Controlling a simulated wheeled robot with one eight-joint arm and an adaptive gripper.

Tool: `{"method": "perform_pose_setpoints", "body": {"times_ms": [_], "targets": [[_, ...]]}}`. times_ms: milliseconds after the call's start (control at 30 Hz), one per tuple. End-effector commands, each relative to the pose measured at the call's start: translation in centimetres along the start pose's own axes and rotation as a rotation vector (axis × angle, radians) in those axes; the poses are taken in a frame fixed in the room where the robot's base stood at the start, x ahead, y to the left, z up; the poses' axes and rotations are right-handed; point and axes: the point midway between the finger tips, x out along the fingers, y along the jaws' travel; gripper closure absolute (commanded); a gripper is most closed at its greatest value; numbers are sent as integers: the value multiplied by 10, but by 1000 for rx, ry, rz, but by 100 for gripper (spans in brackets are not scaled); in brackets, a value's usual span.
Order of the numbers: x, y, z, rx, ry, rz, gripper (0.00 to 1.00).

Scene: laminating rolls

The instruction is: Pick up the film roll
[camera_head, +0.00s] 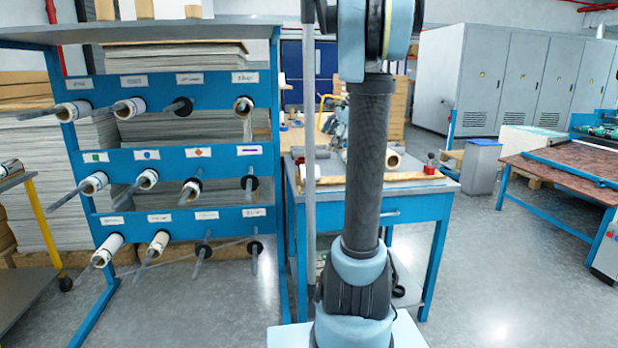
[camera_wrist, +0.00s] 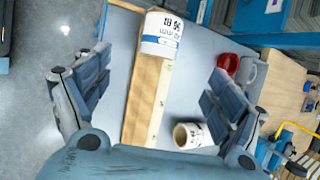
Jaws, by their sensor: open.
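In the wrist view my gripper (camera_wrist: 160,65) is open, with one finger on each side of the picture and nothing held between them. A white roll with black print and a blue band (camera_wrist: 161,36) shows ahead of the fingers, at the end of a wooden strip. A second, pale roll with a hollow core (camera_wrist: 188,135) lies near the right finger. I cannot tell which of the two is the film roll. In the head view a pale roll (camera_head: 393,158) lies on the blue workbench (camera_head: 402,188), partly behind my arm.
The wooden strip (camera_wrist: 142,95) crosses the bench top. A blue rack (camera_head: 165,161) with several rolls on pegs stands left. Open floor (camera_head: 480,270) lies right.

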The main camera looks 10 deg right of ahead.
Motion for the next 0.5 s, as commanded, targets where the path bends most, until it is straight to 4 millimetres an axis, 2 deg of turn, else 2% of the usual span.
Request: {"method": "perform_pose_setpoints", "body": {"times_ms": [500], "targets": [[88, 0, 0, -3, 0, 1, 14]]}}
